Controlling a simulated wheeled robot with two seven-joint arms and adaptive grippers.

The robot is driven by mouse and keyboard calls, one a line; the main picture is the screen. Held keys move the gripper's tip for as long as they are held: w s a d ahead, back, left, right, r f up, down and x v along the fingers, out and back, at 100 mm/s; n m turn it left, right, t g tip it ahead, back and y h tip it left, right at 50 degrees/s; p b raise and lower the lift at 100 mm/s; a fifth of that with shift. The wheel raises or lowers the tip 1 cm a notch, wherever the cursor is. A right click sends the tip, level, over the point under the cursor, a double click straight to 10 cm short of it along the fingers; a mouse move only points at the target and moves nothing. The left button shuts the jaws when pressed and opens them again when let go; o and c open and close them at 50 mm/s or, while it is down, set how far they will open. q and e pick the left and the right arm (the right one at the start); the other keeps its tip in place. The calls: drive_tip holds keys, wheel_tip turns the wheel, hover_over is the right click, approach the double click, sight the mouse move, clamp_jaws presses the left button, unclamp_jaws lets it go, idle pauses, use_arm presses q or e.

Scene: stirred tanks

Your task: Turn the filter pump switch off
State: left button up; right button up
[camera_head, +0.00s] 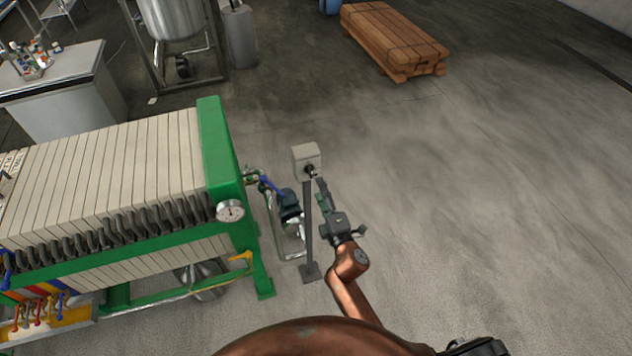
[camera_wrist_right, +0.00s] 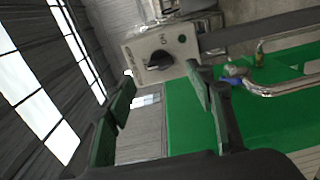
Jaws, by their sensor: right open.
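The pump switch is a pale grey box (camera_head: 306,156) on a thin grey post (camera_head: 308,230), right of the green filter press. A dark rotary knob (camera_head: 309,169) is on its near face. In the right wrist view the switch box (camera_wrist_right: 178,46) appears tilted, with its black knob (camera_wrist_right: 158,60) beyond the fingertips. My right gripper (camera_head: 319,182) is open, its fingers pointing at the knob; it also shows in the right wrist view (camera_wrist_right: 160,82). Nothing is between the fingers. I cannot tell whether a fingertip touches the knob. My left gripper is out of view.
The green filter press (camera_head: 218,150) with pale plates stands at left, with a pressure gauge (camera_head: 230,210) on its side. A dark blue pump (camera_head: 290,206) with pipes sits beside the post. Stacked timber (camera_head: 392,40) lies at the back. Floor to the right is clear.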

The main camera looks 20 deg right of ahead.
drive_tip(key=s, duration=0.5)
drive_tip(key=shift+s, duration=0.3)
